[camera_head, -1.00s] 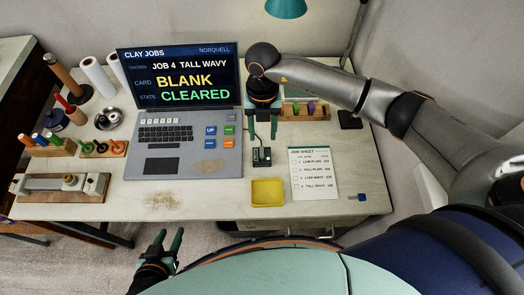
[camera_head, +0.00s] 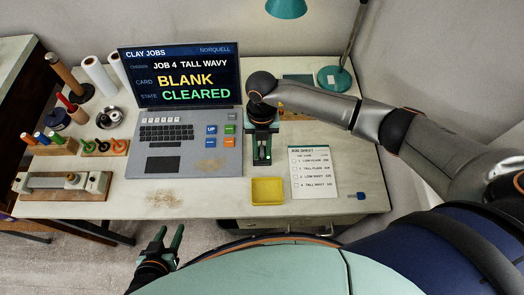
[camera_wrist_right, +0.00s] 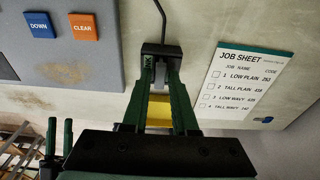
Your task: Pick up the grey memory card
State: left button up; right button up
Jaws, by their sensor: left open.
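My right gripper (camera_head: 262,162) points down over the small dark card reader at the laptop's right side. In the right wrist view its two green fingers (camera_wrist_right: 161,68) are apart, with a gap between them, at the dark reader (camera_wrist_right: 161,49). My left gripper (camera_head: 172,240) is open and empty, low in front of the desk. The laptop (camera_head: 183,112) screen reads "CARD BLANK" and "STATE CLEARED".
A yellow tray (camera_head: 268,191) lies just in front of the reader, with the job sheet (camera_head: 313,172) to its right. A small blue item (camera_head: 357,195) lies near the front right edge. A green lamp base (camera_head: 334,79) stands behind my right arm.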

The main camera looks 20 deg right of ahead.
grip_shut()
jog(key=shift+r, duration=0.1)
dwell(0.3)
